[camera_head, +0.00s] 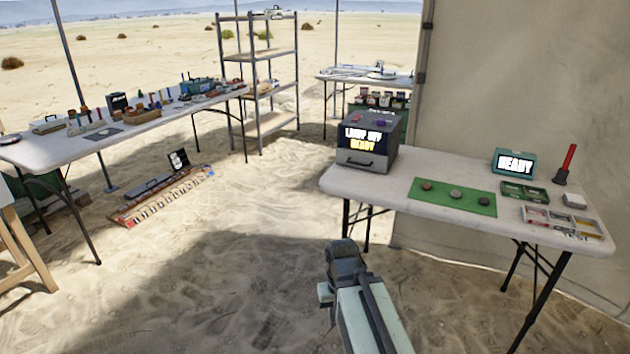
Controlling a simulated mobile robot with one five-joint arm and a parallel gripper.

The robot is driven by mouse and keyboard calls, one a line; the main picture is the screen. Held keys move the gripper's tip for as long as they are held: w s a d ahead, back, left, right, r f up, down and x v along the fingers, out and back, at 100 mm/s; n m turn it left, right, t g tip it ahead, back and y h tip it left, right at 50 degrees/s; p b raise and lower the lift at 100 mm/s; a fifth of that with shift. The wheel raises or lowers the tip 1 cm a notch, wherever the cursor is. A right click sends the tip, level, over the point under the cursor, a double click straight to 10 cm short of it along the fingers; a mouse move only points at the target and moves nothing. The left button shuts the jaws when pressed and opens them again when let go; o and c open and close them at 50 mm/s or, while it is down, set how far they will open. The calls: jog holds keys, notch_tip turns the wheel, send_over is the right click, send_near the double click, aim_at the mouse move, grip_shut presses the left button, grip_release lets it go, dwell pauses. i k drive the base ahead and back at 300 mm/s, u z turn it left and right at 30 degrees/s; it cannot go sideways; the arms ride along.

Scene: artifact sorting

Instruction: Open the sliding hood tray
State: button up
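The hood (369,136) is a grey box with a dark front screen that reads "LAMP OFF READY". It stands on the left end of the right-hand table. Its sliding tray (360,160) is the grey drawer front with a dark handle at the bottom of the box, and it looks shut. My gripper (345,252) is at the lower middle of the view, over sand, in front of and below the table and well apart from the tray. Its fingers are too small and hidden to tell whether they are open.
The right-hand table (400,200) also holds a green mat (440,205) with three round pieces, a "READY" display (514,162), a red-handled tool (566,165) and small trays (563,222). A long cluttered table (60,150) and a shelf rack (262,60) stand left. Open sand lies between.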

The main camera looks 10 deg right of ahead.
aim_at(377, 163)
jog(key=z, duration=0.05)
jog(key=k, duration=0.4)
jog(key=u, duration=0.25)
jog(key=i, duration=1.5)
jog(key=u, duration=0.55)
